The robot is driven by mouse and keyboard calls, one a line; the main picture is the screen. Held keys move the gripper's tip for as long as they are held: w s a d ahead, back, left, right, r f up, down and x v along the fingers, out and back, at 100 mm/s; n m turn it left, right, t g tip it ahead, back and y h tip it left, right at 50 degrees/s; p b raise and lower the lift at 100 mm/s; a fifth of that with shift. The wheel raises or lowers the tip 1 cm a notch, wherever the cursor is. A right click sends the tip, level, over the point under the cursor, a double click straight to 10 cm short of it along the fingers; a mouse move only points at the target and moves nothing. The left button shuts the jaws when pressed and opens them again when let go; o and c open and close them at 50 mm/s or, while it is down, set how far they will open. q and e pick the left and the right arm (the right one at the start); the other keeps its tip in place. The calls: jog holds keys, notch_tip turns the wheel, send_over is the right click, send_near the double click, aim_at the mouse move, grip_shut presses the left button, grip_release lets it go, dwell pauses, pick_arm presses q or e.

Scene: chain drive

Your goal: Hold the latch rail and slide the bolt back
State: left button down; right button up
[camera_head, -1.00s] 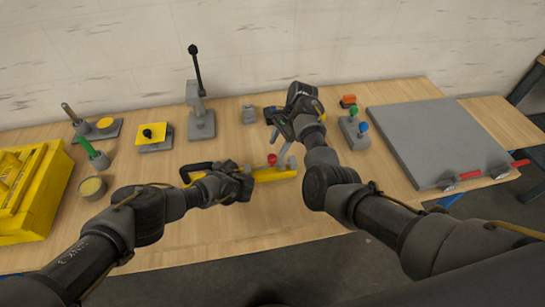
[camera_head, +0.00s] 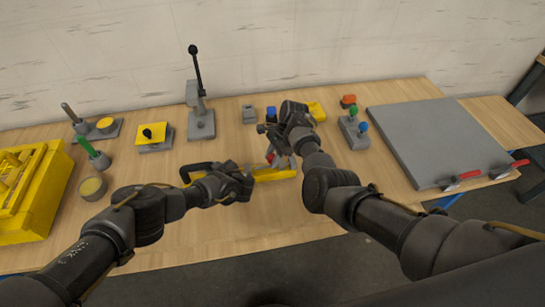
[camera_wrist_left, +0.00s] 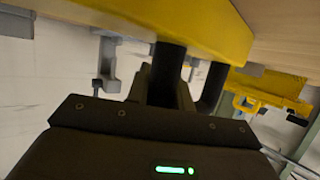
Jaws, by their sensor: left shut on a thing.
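The yellow latch rail (camera_head: 272,174) lies along the middle front of the table. My left gripper (camera_head: 240,183) is shut on it near its middle. The yellow rail (camera_wrist_left: 195,22) also crosses the top of the left wrist view, with the dark left fingers (camera_wrist_left: 190,78) against it. A small red knob (camera_head: 270,157), which looks like the bolt's handle, stands at the rail's right part.
A grey lever stand (camera_head: 201,122) and a yellow-topped block (camera_head: 152,134) stand behind to the left. A blue-knobbed post (camera_head: 271,114) and a yellow block (camera_head: 317,110) sit behind my right gripper. A joystick box (camera_head: 353,132) and a big grey plate (camera_head: 430,135) fill the right.

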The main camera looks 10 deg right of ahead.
grip_shut()
jog(key=shift+a, duration=2.6)
jog(key=o, duration=0.7)
grip_release()
jog(key=shift+d, duration=0.15)
jog(key=shift+r, duration=0.1)
jog(key=v, duration=1.2)
pick_arm(q)
jog(key=c, duration=1.1)
grip_release()
jog(key=shift+c, duration=0.2)
